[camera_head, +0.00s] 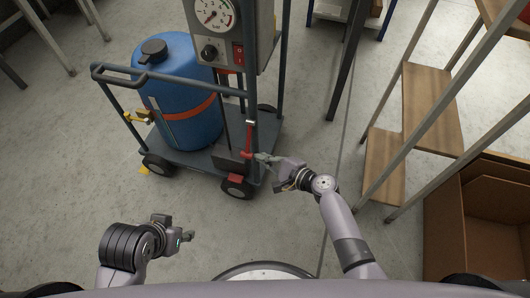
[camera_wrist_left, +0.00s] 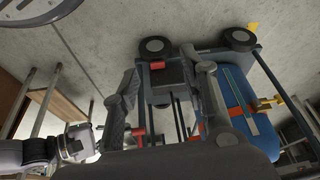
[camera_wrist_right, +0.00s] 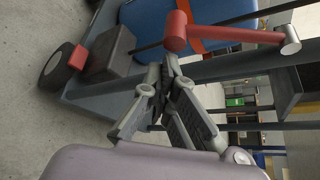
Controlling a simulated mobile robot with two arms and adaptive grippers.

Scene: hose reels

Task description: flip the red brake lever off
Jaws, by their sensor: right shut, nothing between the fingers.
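The red brake lever (camera_head: 249,138) is on the near right post of a blue-grey cart. In the right wrist view the lever (camera_wrist_right: 232,36) shows as a red bar with a thick rounded red end and a pale metal pivot at the other end. My right gripper (camera_head: 258,157) is at the lever's lower end in the head view. In the right wrist view its fingertips (camera_wrist_right: 169,64) are together and empty, just beside the thick end; contact cannot be told. My left gripper (camera_head: 177,229) hangs over the floor, away from the cart, with its fingers (camera_wrist_left: 168,75) apart and empty.
The cart (camera_head: 197,151) carries a blue tank (camera_head: 181,115) and a panel with a gauge (camera_head: 215,14) and red switch. A red block (camera_head: 235,180) is by the near wheel. Wooden steps (camera_head: 383,167) and a cardboard box (camera_head: 485,204) stand right. The floor in front is clear.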

